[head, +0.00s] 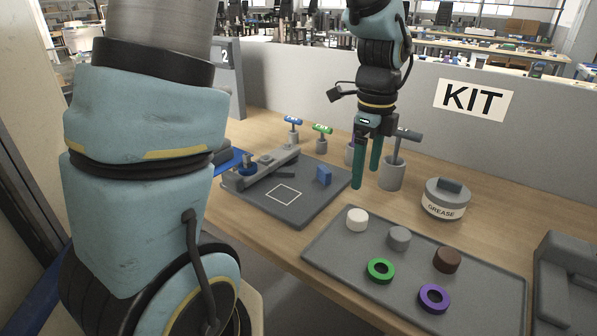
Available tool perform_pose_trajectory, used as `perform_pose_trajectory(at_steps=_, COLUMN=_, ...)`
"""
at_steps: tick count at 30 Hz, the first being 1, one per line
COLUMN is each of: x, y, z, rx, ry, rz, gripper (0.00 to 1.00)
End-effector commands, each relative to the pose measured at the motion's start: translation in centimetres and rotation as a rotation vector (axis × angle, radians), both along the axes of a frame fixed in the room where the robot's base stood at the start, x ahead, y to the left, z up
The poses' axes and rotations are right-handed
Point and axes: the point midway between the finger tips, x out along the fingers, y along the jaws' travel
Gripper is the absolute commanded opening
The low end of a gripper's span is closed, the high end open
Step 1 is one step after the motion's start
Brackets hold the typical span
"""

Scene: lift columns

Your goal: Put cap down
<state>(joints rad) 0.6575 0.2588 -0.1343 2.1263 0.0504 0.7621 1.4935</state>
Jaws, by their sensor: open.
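My gripper (366,177) hangs above the workbench with its two green fingers apart and nothing visible between them. On the grey tray (330,257) at the front right are a white cap-like disc (357,220), a grey one (398,239) and a dark brown one (447,260). A green ring (380,271) and a purple ring (433,298) lie in front of them. I cannot tell which piece the task calls the cap. My gripper is behind and above the white disc, apart from it.
A grey work mat (300,212) with a white square outline, a fixture (262,167) and a blue block (324,176) lies left. A grey cup (392,173) with a tool stands beside my fingers. A grease pot (445,200) is right. A grey partition (420,105) closes the back.

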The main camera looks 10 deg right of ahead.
Motion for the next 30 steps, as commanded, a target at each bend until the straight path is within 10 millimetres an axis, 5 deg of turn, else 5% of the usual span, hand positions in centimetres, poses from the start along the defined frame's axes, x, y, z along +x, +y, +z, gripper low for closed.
perform_pose_trajectory(at_steps=5, x=1.2, y=3.1, z=-0.2, rx=-0.009, ry=-0.011, rz=0.234, gripper=0.88)
perform_pose_trajectory(at_steps=11, x=2.9, y=12.5, z=-1.0, rx=-0.05, ry=-0.04, rz=0.978, gripper=0.88)
perform_pose_trajectory(at_steps=18, x=1.7, y=22.2, z=-2.0, rx=-0.12, ry=-0.059, rz=1.84, gripper=0.88)
perform_pose_trajectory(at_steps=24, x=0.5, y=25.4, z=-2.4, rx=-0.158, ry=-0.061, rz=2.177, gripper=0.88)
perform_pose_trajectory(at_steps=30, x=0.4, y=25.7, z=-2.5, rx=-0.163, ry=-0.061, rz=2.22, gripper=0.88)
